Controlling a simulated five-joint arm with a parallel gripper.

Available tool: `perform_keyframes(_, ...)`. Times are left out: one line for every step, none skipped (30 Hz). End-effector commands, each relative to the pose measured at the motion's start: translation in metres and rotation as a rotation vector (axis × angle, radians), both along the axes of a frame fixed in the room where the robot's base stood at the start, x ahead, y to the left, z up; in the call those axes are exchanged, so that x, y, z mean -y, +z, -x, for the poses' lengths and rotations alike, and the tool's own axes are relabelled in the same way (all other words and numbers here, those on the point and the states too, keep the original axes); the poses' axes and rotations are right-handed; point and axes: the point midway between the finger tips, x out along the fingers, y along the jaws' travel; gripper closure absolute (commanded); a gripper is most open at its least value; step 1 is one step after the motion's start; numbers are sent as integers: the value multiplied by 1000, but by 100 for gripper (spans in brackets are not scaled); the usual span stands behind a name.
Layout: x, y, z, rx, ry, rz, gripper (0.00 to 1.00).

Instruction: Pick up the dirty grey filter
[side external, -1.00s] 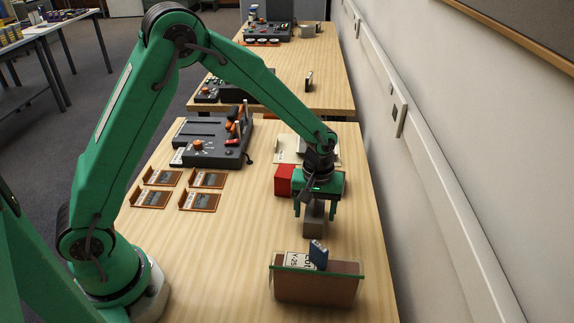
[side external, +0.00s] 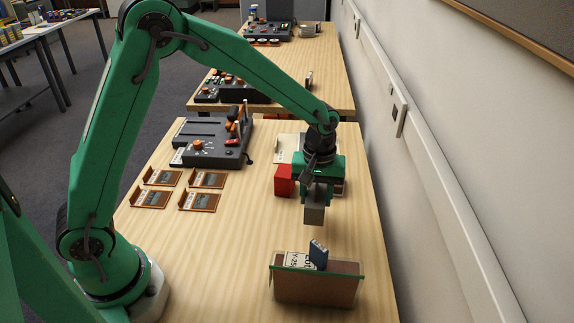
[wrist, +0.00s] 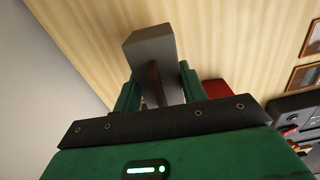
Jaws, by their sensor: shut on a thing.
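The grey filter (side external: 314,214) is a plain grey block hanging below my gripper (side external: 317,196) in the side external view. My gripper is shut on its upper part. The wrist view shows the grey filter (wrist: 150,47) sticking out between the two green fingers of my gripper (wrist: 158,80), with a narrow brown part on its near face. It appears held a little above the wooden table (side external: 235,260), though the gap under it is hard to judge.
A red block (side external: 284,180) stands just left of my gripper. A brown box with a green rim (side external: 315,288) and a small blue item (side external: 318,254) stands in front. Several orange-brown trays (side external: 152,198) and a dark grey device (side external: 210,142) are to the left. A wall runs along the right.

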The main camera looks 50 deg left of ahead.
Motion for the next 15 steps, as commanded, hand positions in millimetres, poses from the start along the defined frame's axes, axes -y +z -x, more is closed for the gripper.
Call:
perform_keyframes(0,10,-1,5,0,1,81)
perform_keyframes(0,15,-1,5,0,1,81)
perform_keyframes(0,20,-1,3,0,1,81)
perform_keyframes(0,25,-1,5,0,1,81)
perform_keyframes(0,29,-1,3,0,1,81)
perform_keyframes(0,34,-1,3,0,1,81)
perform_keyframes(0,37,0,3,0,0,81)
perform_keyframes(0,40,0,1,0,0,81)
perform_keyframes(0,44,0,2,0,1,81)
perform_keyframes(0,47,0,3,0,0,81)
perform_keyframes(0,49,0,2,0,1,81)
perform_keyframes(0,51,0,1,0,0,81)
perform_keyframes(0,52,0,1,0,0,81)
perform_keyframes(0,53,0,1,0,1,81)
perform_keyframes(0,53,0,1,0,1,81)
